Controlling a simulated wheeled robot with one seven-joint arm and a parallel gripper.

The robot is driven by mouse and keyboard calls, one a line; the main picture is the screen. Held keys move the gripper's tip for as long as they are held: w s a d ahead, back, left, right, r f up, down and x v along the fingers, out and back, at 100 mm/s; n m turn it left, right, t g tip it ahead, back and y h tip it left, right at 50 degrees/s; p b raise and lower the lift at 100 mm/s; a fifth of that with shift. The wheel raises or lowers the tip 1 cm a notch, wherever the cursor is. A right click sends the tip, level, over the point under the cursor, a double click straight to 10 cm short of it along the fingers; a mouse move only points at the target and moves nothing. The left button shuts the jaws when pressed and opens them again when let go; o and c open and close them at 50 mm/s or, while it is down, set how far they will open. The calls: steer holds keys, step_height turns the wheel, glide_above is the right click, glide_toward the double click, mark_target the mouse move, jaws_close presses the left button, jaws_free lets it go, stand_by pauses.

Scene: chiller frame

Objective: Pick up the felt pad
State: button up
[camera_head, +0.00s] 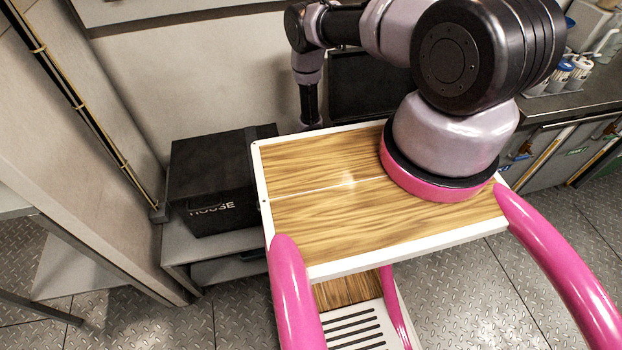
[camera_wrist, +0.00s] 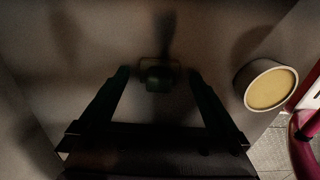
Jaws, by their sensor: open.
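In the wrist view my gripper (camera_wrist: 158,74) is open, its two dark fingers spread wide over a shadowed, pale surface. A small dark greenish block-like thing (camera_wrist: 159,76) shows between the fingertips. It is too dim to tell whether it is the felt pad, or whether the fingers touch it. A round tub (camera_wrist: 270,86) with a pale rim and a flat yellowish top is to the right of the fingers. I cannot make out the felt pad for sure in either view. In the head view my arm reaches down behind my wooden tray top, and the gripper is hidden.
A black box (camera_head: 212,185) with "HOUSE" lettering stands on a low grey shelf (camera_head: 190,247) against the wall. A counter (camera_head: 560,105) with bottles is at the upper right. A dark panel (camera_head: 368,88) stands behind my arm. Open metal floor (camera_head: 480,290) shows at the lower right.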

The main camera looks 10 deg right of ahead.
steer(key=shift+w+f, duration=0.1)
steer(key=shift+f, duration=0.4)
jaws_close()
steer(key=shift+r, duration=0.1)
step_height(320, 180, up, 10)
steer(key=shift+f, duration=0.1)
stand_by(0.4)
steer(key=c, duration=0.9)
jaws_free()
steer(key=c, duration=0.4)
